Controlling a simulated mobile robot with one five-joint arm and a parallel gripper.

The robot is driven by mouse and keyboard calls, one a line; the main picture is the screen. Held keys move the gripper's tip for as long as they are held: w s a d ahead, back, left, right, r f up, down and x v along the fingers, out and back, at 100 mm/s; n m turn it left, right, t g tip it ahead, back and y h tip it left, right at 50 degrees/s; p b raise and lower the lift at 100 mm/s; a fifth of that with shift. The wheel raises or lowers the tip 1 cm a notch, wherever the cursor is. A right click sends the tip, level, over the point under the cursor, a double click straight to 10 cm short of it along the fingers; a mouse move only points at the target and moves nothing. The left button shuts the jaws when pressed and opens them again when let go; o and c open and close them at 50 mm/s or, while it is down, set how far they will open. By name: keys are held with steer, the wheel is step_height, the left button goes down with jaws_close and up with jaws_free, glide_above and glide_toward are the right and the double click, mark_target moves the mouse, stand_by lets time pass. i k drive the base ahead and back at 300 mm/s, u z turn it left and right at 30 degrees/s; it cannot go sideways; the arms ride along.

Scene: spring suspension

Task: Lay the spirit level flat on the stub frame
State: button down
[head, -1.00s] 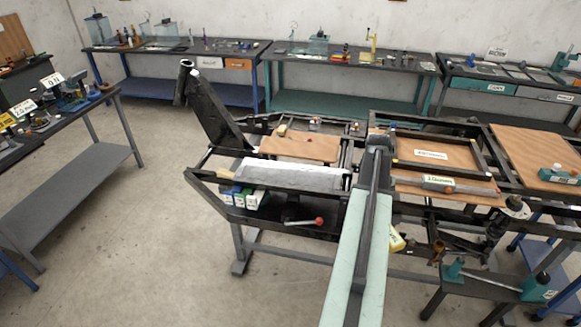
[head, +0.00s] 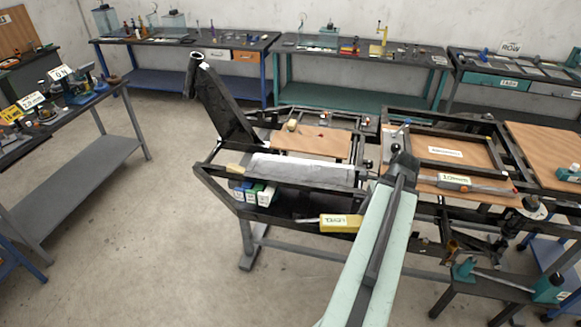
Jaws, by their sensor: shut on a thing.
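The spirit level is a yellow bar (head: 340,222) with a white label that seems to read LEVEL. It shows just left of my arm, in front of the near side of a large black frame (head: 215,182), and looks roughly level. Its right end runs in behind my arm. My gripper is hidden behind my own pale green arm link, so its fingers do not show. I take the black frame to be the stub frame, though none of its readable labels says so. A pale grey sheet (head: 300,170) lies across it.
Several small labelled boxes (head: 255,194) sit on the frame's near left. A dark tilted column (head: 222,105) rises at the left. Open floor lies left.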

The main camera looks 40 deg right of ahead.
mark_target(300, 172)
steer(key=z, duration=0.15)
steer(key=i, duration=1.1)
steer(key=z, duration=0.4)
